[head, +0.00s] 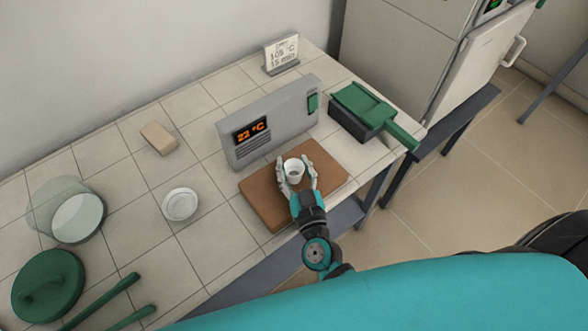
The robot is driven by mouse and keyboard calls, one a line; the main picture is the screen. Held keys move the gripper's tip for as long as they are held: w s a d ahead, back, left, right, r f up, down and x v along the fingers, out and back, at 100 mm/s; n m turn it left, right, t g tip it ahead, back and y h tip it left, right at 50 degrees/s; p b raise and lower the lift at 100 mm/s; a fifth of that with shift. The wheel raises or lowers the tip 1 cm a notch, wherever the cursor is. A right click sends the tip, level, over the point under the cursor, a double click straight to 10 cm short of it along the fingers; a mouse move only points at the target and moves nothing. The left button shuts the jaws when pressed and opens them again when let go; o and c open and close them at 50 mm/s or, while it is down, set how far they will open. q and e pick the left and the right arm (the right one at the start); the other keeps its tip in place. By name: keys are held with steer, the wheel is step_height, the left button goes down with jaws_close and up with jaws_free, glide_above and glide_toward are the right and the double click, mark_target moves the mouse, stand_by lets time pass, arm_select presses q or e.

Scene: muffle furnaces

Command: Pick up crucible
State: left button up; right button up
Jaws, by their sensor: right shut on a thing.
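The crucible (293,171) is a small white cup, upright with its open mouth facing up, over the brown board (263,204). My right gripper (296,174) is shut on it, with a finger on each side of its wall. Whether the crucible's base touches the board or is slightly above it cannot be told. My left gripper is not in view.
A grey panel (288,115) reading 22 °C stands right behind the board. A green-handled box (362,108) is to the right. A white dish (180,204), tan block (158,138), glass dish (77,218) and green lid (48,286) lie left on the tiled table.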

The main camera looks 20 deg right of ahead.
steer(key=shift+r+p, duration=0.5)
steer(key=shift+p, duration=0.1)
step_height(320, 180, up, 3)
steer(key=p, duration=0.4)
steer(key=shift+r, duration=0.2)
steer(key=s+a+p, duration=0.1)
steer(key=s+a, duration=0.1)
steer(key=s, duration=0.5)
steer(key=s+a+p, duration=0.1)
steer(key=s+a, duration=0.1)
steer(key=s, duration=0.6)
steer(key=shift+s+a+r+p, duration=0.2)
steer(key=shift+a+r+p, duration=0.05)
steer(key=shift+p, duration=0.15)
